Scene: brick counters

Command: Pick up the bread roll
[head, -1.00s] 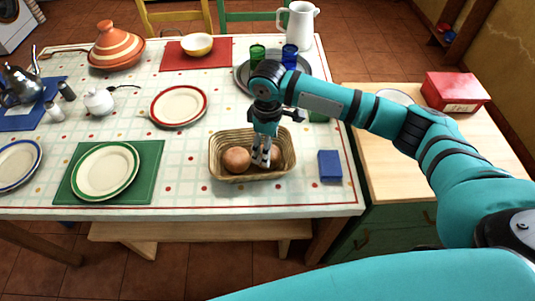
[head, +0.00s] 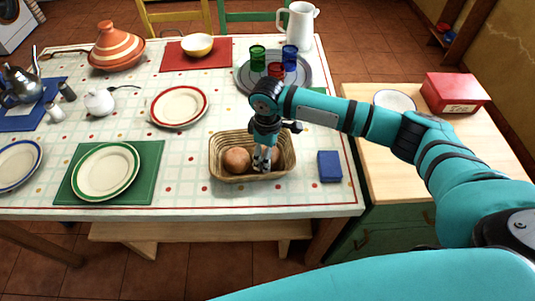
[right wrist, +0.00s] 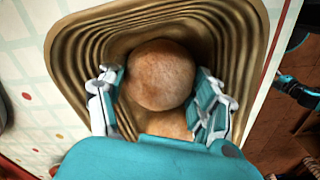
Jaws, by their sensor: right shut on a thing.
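A wicker basket (head: 222,176) near the table's front edge holds round brown bread rolls. One bread roll (head: 237,160) shows at the left of the basket, beside my right gripper (head: 262,163), which points down into the basket. In the right wrist view, the fingers of my right gripper (right wrist: 158,98) stand on both sides of a round roll (right wrist: 160,75) and are shut on it. Part of another roll (right wrist: 168,123) shows below it, mostly hidden by my gripper. The held roll still appears within the basket walls. My left gripper is not in view.
A blue box (head: 329,166) stands right of the basket. A green mat with a plate (head: 106,171) lies to the left, and a red-rimmed plate (head: 179,106) lies behind. A round tray (head: 245,82) with coloured glasses stands farther back. A wooden counter with a red box (head: 454,93) is at right.

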